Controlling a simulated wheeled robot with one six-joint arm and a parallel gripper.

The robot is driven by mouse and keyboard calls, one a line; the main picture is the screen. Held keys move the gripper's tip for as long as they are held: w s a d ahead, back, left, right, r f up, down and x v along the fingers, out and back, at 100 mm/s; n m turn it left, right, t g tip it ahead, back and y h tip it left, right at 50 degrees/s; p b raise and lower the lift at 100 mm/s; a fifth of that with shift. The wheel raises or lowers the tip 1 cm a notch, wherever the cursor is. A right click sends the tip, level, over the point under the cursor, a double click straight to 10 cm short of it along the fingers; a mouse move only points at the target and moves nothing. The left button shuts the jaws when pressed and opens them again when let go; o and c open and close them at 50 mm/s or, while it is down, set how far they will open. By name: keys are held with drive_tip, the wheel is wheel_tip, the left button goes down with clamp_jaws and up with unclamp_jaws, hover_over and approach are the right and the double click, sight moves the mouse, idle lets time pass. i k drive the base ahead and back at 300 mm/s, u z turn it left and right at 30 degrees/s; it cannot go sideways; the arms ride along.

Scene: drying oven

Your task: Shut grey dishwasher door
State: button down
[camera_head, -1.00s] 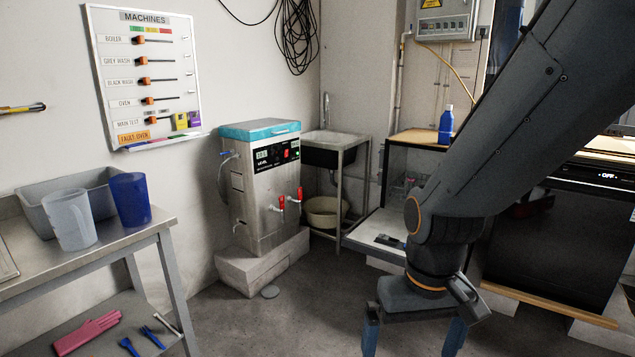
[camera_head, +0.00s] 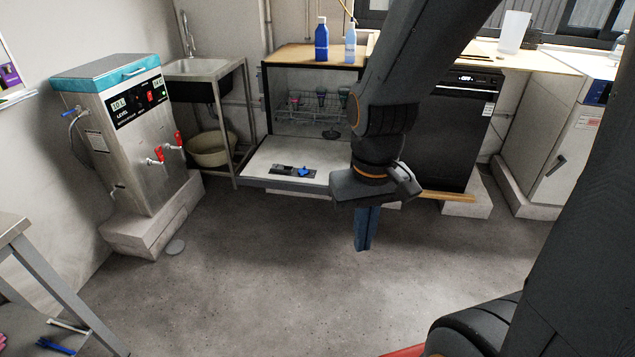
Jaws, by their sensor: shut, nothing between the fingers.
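The grey dishwasher (camera_head: 264,95) stands against the back wall beside the sink. Its door (camera_head: 258,157) is folded down and lies open, about level, with its light inner side up. A dark fitting with a blue part lies on that inner side. A wire rack with several items shows inside. My gripper (camera_head: 365,245) points down with its blue fingers together, empty. In the picture it is to the right of the door and lower. My arm hides the dishwasher's right side and perhaps the door's right end.
A black dishwasher (camera_head: 458,135), shut, stands to the right, with a wooden strip at its foot. A steel boiler (camera_head: 135,150) on a plinth and a sink (camera_head: 205,70) are to the left. Blue bottles (camera_head: 322,42) stand on top. The floor in front is clear.

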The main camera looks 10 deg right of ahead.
sight(320, 157)
drive_tip(key=z, duration=0.5)
drive_tip(key=i, duration=1.25)
drive_tip(key=z, duration=0.15)
